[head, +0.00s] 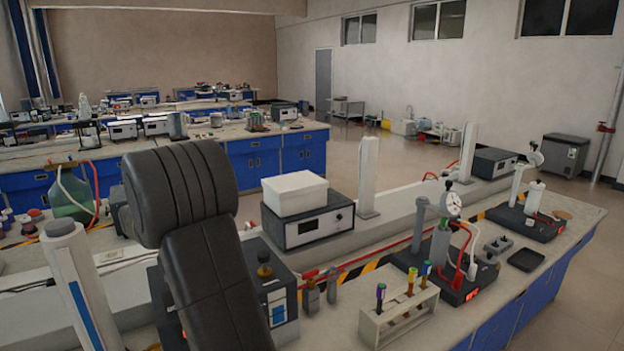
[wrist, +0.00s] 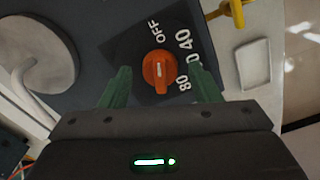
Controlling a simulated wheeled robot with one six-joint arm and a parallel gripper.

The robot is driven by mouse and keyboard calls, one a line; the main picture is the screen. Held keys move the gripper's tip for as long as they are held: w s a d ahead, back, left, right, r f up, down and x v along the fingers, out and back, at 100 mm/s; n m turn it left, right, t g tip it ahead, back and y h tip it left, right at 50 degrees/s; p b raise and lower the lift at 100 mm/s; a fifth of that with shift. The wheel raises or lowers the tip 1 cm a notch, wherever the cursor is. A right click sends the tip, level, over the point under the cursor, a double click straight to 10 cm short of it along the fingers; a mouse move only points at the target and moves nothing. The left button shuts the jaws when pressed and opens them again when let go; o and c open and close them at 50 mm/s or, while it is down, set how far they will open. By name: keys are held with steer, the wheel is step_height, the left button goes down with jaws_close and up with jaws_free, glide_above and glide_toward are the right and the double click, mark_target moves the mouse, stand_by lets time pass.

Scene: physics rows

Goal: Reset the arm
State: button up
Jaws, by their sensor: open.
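My gripper (wrist: 160,70) shows in the wrist view, with its two green fingers spread apart and nothing between them in their grip. An orange knob (wrist: 158,72) with a white mark sits on a dark panel (wrist: 118,48) in line with the gap between the fingers. The panel carries the words OFF, 40 and 80 around the knob. The fingers stand to either side of the knob, with visible space on both sides. In the head view my black arm rises in the foreground; my gripper does not show there.
A grey round plate (wrist: 38,50) with a pale curved tube lies left of the panel in the wrist view. A pale tray (wrist: 252,64) lies right. In the head view, a test tube rack (head: 398,318), a white-topped box (head: 294,193) and a gauge stand (head: 440,240) crowd the bench.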

steer(key=shift+r, duration=0.1)
step_height(320, 180, up, 13)
steer(key=b, duration=0.1)
step_height(320, 180, down, 14)
steer(key=shift+r+p, duration=0.25)
steer(key=shift+p, duration=0.35)
steer(key=shift+r+m, duration=0.1)
steer(key=shift+m, duration=0.3)
steer(key=m+b, duration=0.1)
steer(key=m, duration=0.2)
steer(key=m+b, duration=0.1)
steer(key=m, duration=0.4)
steer(key=m+b, duration=0.2)
steer(key=m, duration=0.3)
steer(key=shift+s+m+b, duration=0.1)
steer(key=shift+m+b, duration=0.2)
steer(key=m+b, duration=0.1)
steer(key=m, duration=0.2)
